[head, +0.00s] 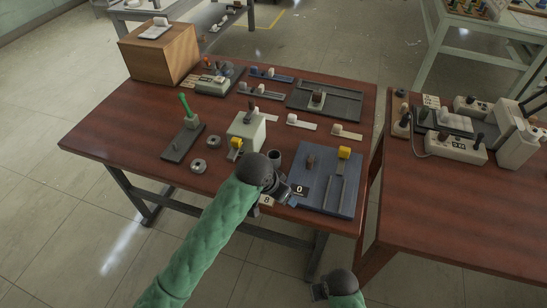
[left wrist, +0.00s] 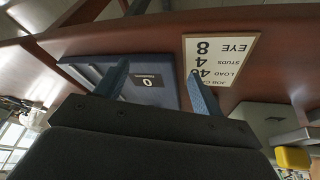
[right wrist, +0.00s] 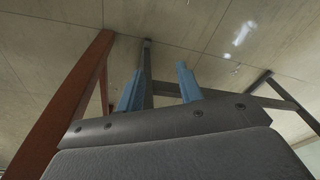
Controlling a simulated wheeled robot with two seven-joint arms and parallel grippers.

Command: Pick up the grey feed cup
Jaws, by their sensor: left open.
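A small dark grey cup (head: 274,157) stands upright on the red-brown table (head: 110,135), just behind my left wrist in the head view. I take it to be the feed cup. I cannot make it out in the left wrist view. My left gripper (head: 292,199) is over the table's front edge, nearer to me than the cup and beside the blue panel (head: 312,205). Its fingers are apart and empty in the left wrist view (left wrist: 160,75). My right gripper (head: 320,291) is low in front of the table, open and empty in the right wrist view (right wrist: 159,82).
A pale box (head: 246,132) with a yellow block (head: 236,143) stands left of the cup. Two grey rings (head: 199,165) and a base with a green handle (head: 186,108) are farther left. A printed card (left wrist: 220,62) lies by the blue panel. A second table (head: 440,210) stands right.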

